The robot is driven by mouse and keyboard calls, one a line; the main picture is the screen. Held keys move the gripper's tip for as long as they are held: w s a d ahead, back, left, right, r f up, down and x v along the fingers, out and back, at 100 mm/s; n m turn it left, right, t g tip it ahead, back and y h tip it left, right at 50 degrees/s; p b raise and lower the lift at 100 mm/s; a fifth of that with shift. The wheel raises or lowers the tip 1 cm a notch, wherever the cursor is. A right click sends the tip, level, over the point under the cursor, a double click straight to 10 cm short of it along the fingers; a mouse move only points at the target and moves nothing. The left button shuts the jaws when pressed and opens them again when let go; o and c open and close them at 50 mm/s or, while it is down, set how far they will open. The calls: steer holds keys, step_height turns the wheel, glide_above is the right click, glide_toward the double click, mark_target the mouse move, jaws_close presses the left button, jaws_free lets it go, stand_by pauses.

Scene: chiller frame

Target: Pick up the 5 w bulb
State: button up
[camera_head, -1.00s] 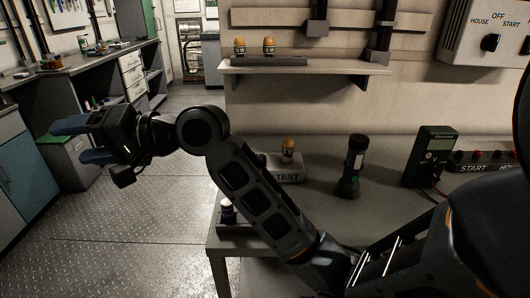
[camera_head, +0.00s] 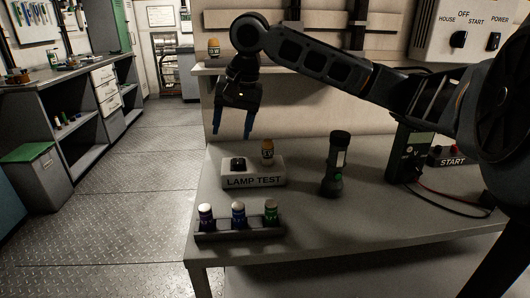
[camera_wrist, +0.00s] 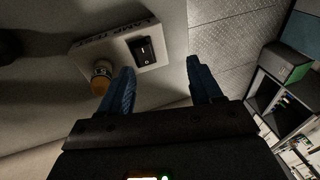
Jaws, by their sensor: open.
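An amber bulb (camera_head: 267,152) stands upright on the lamp test box (camera_head: 254,180), beside its black switch; its label is too small to read surely. The wrist view shows this bulb (camera_wrist: 101,78) left of my fingers and the box (camera_wrist: 124,48) beyond them. Another amber bulb (camera_head: 214,47) stands on the wall shelf, its label also unclear. My gripper (camera_head: 233,131) is open and empty, pointing down above and behind the lamp test box, apart from both bulbs. My arm covers part of the shelf.
A dark rack (camera_head: 240,229) with purple, blue and green-banded cylinders sits at the bench's front left. A black flashlight (camera_head: 336,165) stands right of the box, with a meter (camera_head: 409,152) farther right. The bench front between them is clear.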

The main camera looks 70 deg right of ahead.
mark_target(268, 139)
steer(key=s+d+g, duration=0.1)
steer(key=s, duration=0.1)
steer(key=s+d+m, duration=0.1)
steer(key=s+d, duration=0.1)
steer(key=s+d+g+h, duration=0.1)
steer(key=s+d, duration=0.1)
steer(key=shift+s+d+r+m+g, duration=0.1)
steer(key=shift+d+m+g, duration=0.05)
steer(key=shift+m+g, duration=0.2)
steer(key=shift+s+d, duration=0.15)
steer(key=shift+s, duration=0.05)
steer(key=shift+d+f+b, duration=0.15)
steer(key=shift+d+f, duration=0.1)
steer(key=shift+f, duration=1.7)
steer(key=shift+d+f+b, duration=0.15)
steer(key=shift+d+f, duration=0.05)
steer(key=shift+f, duration=1.7)
jaws_close()
steer(key=shift+r, duration=0.1)
